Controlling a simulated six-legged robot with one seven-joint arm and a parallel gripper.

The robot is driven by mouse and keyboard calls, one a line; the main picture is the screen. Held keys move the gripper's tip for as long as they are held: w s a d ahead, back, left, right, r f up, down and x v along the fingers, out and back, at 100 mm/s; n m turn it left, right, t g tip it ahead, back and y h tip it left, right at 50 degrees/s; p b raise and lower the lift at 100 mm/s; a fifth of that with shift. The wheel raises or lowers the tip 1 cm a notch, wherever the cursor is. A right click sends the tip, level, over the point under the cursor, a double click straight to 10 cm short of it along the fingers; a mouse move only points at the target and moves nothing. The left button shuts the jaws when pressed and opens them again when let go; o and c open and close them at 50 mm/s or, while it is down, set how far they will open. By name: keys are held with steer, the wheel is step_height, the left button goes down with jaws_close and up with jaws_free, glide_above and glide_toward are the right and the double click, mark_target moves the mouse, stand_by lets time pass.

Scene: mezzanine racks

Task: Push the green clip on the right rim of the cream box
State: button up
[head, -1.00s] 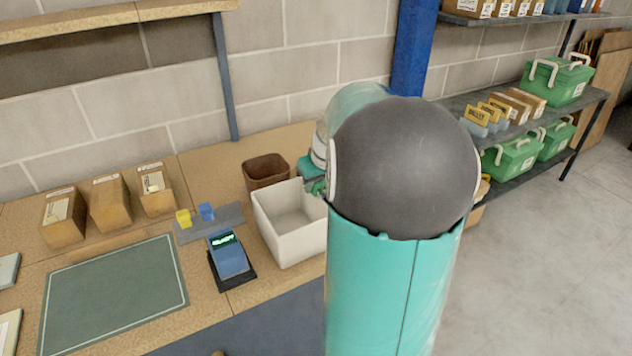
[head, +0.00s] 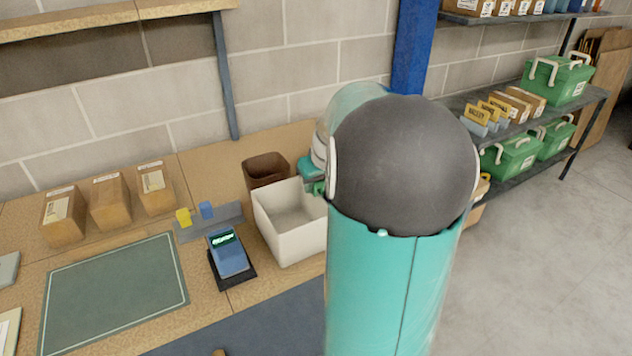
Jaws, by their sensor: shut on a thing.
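The cream box (head: 290,240) is an open, empty-looking bin on the bench, left of my arm. My gripper (head: 311,171) shows only in part at the box's right rim, as a teal piece beside my arm's big dark joint. A small green piece just below it, at the rim, looks like the green clip (head: 317,188). My gripper is shut on it. The fingertips and most of the right rim are hidden behind my arm, so I cannot tell how the clip sits on the rim.
A brown bin (head: 265,170) stands behind the box. A blue device (head: 229,257) on a black base and a grey strip (head: 222,222) with yellow and blue blocks are to its left. Cardboard boxes (head: 110,203) and a green mat (head: 115,292) lie further left. A shelf with green cases (head: 512,155) stands right.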

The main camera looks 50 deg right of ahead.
steer(key=shift+f, duration=1.05)
stand_by(0.6)
steer(key=o, duration=1.3)
steer(key=shift+o, duration=0.2)
steer(key=shift+r, duration=3.55)
